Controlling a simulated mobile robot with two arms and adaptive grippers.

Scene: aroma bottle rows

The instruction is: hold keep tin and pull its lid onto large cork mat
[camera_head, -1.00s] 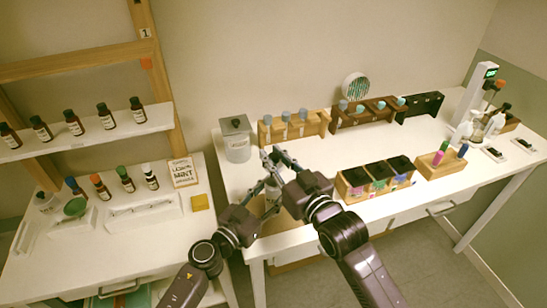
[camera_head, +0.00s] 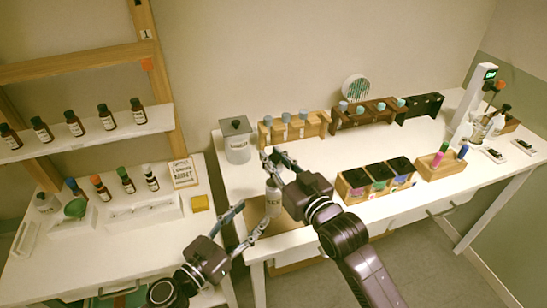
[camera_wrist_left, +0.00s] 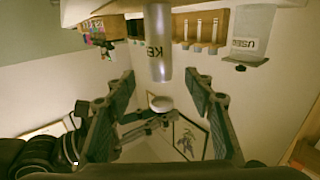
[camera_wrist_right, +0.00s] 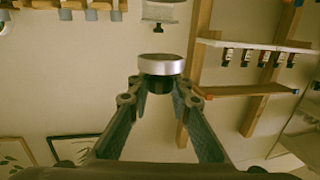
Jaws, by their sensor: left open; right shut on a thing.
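The keep tin (camera_head: 273,198) is a pale silver cylinder standing upright near the bench's front edge, by a brown cork mat (camera_head: 288,224). It also shows in the left wrist view (camera_wrist_left: 158,45), with part of its label legible. My right gripper (camera_head: 271,158) is above the tin and shut on the lid. The silver lid (camera_wrist_right: 160,65), with a dark knob, is between its fingertips in the right wrist view. The lid (camera_wrist_left: 161,103) shows apart from the tin in the left wrist view. My left gripper (camera_head: 253,214) is open and empty, left of and below the tin.
A grey lidded jar (camera_head: 237,142) stands behind the tin. Wooden racks (camera_head: 295,128) line the back, and a box with dark compartments (camera_head: 376,182) is to the right. The side table (camera_head: 90,255) and shelf of bottles (camera_head: 85,135) are left. Bare bench lies mid-way.

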